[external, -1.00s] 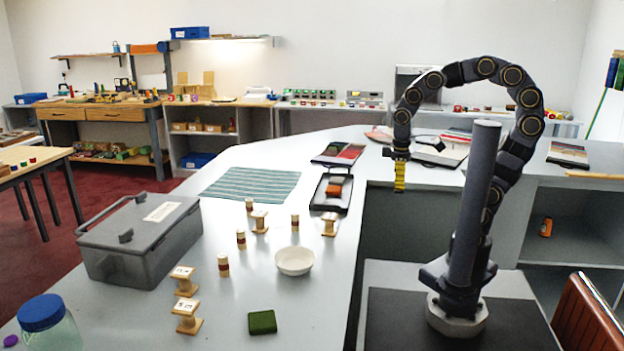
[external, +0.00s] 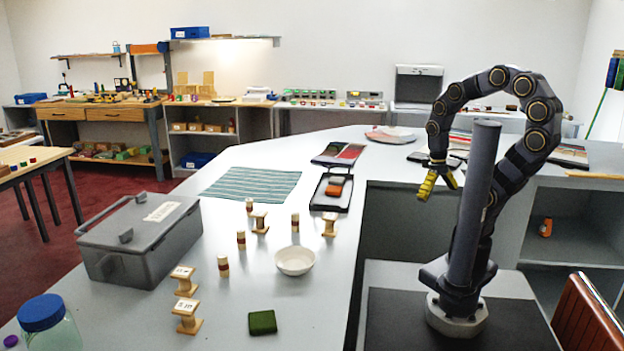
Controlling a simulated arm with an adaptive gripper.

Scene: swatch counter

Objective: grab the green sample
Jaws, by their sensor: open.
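The green sample (external: 262,322) is a small dark-green block lying flat on the near part of the grey counter (external: 335,272). Nothing covers it. My gripper (external: 438,190), with yellow fingertips, hangs in the air to the right of the counter's narrow strip, over the dark recess. It is open and empty, well above and far behind the green sample, up and to its right in the picture.
A white bowl (external: 295,260) and several wooden spools (external: 187,316) stand near the green sample. A grey lidded box (external: 141,238) is at left, a blue-lidded jar (external: 48,324) at the front left. A black tray (external: 331,191) with an orange block (external: 335,186) lies farther back.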

